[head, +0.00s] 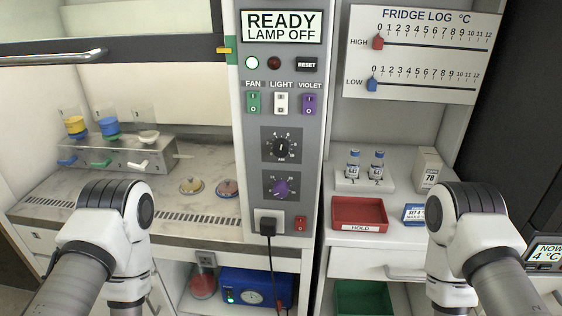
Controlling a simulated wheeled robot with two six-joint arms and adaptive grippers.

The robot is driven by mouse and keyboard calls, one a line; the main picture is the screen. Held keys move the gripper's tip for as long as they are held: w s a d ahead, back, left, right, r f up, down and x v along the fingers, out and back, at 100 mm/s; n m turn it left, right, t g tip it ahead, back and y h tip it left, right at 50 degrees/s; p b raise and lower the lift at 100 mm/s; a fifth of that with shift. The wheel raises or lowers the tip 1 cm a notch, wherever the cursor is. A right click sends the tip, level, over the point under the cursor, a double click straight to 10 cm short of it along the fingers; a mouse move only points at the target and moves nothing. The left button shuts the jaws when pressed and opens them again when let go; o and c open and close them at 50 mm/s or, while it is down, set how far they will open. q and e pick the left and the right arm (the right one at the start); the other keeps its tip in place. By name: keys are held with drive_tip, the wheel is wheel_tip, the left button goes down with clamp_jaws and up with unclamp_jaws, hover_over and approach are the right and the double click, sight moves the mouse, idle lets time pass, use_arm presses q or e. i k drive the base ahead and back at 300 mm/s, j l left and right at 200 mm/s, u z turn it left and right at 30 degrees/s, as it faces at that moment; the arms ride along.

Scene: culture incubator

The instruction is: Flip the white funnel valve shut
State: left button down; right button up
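The white funnel (149,136) stands at the right end of a grey manifold (122,150) inside the hood on the left, beside a blue funnel (109,127) and a yellow funnel (75,126). Small levers stick out of the manifold's front: a blue lever (67,161), a green lever (101,163) and a white lever (136,166) below the white funnel. The white lever lies roughly sideways, like the others; I cannot tell its exact valve state. Both my arms show at the bottom, but neither gripper is in view.
The raised sash with its handle (60,58) crosses above the hood opening. Two small round dishes (191,185) (227,188) lie on the bench right of the manifold. A control panel (281,125) stands right of the hood. A red tray (359,213) and vials (353,165) are farther right.

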sight(142, 167)
drive_tip(key=j+z, duration=0.1)
drive_tip(key=j, duration=0.3)
drive_tip(key=k+j+z, duration=0.1)
drive_tip(key=j, duration=0.3)
drive_tip(key=k+j+z, duration=0.1)
drive_tip(key=j, duration=0.25)
drive_tip(key=k+j+z, duration=0.1)
drive_tip(key=j, duration=0.3)
drive_tip(key=k+j+z, duration=0.1)
drive_tip(key=j, duration=0.25)
drive_tip(key=k+j+z, duration=0.1)
drive_tip(key=j, duration=0.25)
drive_tip(key=k, duration=0.05)
